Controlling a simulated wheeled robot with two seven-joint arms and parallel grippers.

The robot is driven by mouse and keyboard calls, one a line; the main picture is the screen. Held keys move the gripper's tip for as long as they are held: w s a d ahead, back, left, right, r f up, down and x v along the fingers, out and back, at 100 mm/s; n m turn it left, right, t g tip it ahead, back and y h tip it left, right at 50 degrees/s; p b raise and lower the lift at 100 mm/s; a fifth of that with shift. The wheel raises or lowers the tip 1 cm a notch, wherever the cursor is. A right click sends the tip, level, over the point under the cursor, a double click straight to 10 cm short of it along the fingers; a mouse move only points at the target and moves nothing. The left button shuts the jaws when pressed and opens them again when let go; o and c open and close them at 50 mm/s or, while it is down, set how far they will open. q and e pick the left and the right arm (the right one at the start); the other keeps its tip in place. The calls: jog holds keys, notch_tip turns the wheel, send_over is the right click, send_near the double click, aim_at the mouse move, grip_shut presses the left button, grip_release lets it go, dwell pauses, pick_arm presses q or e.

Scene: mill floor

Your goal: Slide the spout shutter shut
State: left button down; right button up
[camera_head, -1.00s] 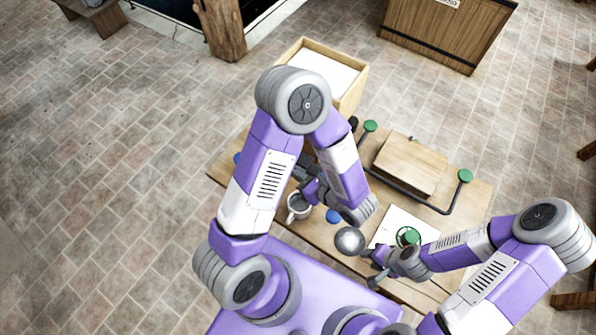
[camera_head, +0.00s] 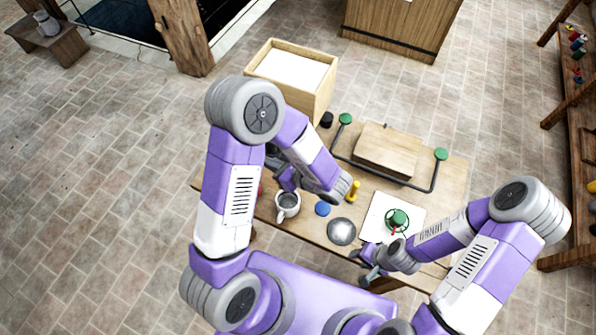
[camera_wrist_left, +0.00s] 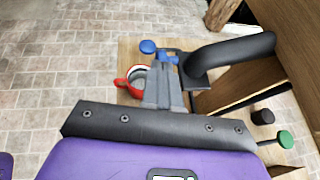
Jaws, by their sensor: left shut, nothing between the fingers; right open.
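The dark curved spout (camera_wrist_left: 235,55) shows in the left wrist view, coming out of the wooden bin's side. Blue parts (camera_wrist_left: 168,54) sit at its mouth, with a round blue knob (camera_wrist_left: 147,46) sticking out to the left; these look like the shutter and its handle. My left gripper (camera_wrist_left: 165,82) is shut and empty, close to the blue parts; I cannot tell if it touches them. My right gripper (camera_head: 362,268) is open at the bench's front edge.
The mug, with a red handle in the left wrist view (camera_wrist_left: 137,78), stands just below the spout.

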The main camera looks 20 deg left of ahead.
pick_arm(q)
jog(key=v, duration=1.2)
jog(key=shift+d+b, duration=0.35)
jog(key=shift+s, duration=0.1)
